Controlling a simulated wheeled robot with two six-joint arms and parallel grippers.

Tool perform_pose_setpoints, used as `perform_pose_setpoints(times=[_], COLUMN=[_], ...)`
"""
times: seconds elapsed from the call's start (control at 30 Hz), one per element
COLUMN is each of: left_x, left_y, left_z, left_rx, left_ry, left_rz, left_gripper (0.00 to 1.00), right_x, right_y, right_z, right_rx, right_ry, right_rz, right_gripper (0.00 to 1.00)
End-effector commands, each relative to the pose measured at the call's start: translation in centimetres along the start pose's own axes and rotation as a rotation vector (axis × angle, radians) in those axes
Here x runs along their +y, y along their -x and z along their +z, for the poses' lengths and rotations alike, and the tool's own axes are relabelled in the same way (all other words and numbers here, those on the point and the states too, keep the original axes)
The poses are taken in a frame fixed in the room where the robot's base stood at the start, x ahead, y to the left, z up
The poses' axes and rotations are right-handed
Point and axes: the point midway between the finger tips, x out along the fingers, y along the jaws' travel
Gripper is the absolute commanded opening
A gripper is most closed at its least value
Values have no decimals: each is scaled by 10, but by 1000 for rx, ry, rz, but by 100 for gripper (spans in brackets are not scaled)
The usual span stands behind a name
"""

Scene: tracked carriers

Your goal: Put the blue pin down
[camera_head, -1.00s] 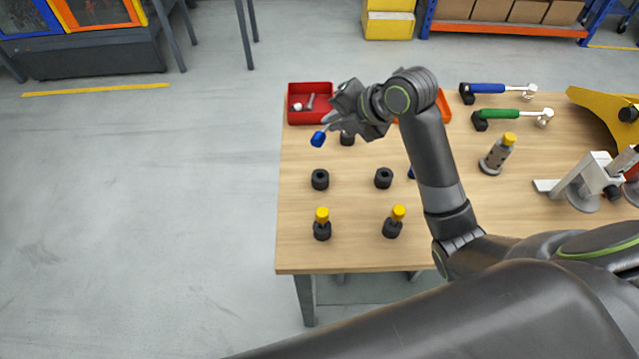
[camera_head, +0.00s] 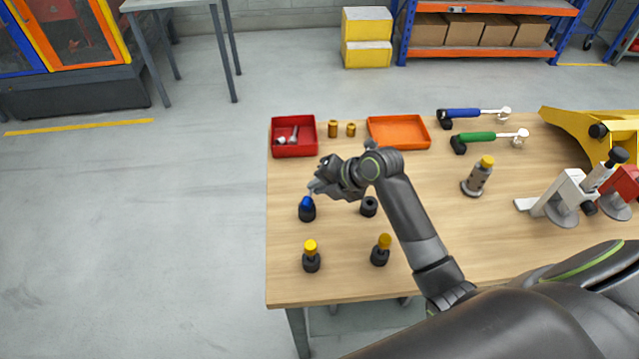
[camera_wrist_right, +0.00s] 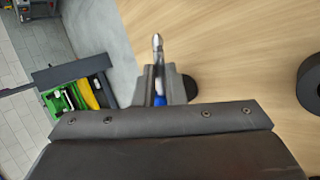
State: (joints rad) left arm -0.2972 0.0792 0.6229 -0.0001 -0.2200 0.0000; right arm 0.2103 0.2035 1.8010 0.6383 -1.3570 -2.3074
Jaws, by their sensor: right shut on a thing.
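My right gripper (camera_head: 313,189) is shut on the blue pin (camera_head: 306,202), over the left black holder (camera_head: 308,214) of the middle row. The pin's blue part overlaps the holder's top; I cannot tell whether it is inside or just above it. In the right wrist view, the right gripper (camera_wrist_right: 160,82) has the pin's blue part (camera_wrist_right: 160,101) between its fingers, and a metal tip (camera_wrist_right: 157,42) shows beyond them. Another black holder (camera_head: 369,206) stands to the right, partly beside my arm. My left gripper is not in view.
Two yellow-topped pins (camera_head: 310,247) (camera_head: 384,242) stand in black holders nearer the front edge. A red tray (camera_head: 295,151) with metal parts, two brass pieces (camera_head: 333,128) and an orange tray (camera_head: 398,145) are at the back. Tools and a grey yellow-capped cylinder (camera_head: 477,178) stand right.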

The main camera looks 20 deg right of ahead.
Motion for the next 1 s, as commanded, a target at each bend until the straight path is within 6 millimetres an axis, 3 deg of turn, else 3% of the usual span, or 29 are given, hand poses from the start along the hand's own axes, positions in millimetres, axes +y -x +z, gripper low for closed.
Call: perform_pose_setpoints(times=[0.27,0.3,0.47,0.83,1.0], left_x=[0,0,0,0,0], left_y=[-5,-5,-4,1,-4], left_z=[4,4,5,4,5], left_rx=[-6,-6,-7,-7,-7], left_ry=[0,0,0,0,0], left_rz=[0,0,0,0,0], left_gripper=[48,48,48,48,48], right_x=[-3,-3,-2,1,-1], right_y=[-3,-3,-2,1,20], right_z=[0,0,0,0,2], right_rx=[-1,-1,-1,-1,-5], right_ry=[0,0,0,0,3], right_rz=[1,1,0,1,0], right_gripper=[0,11,32,32,32])
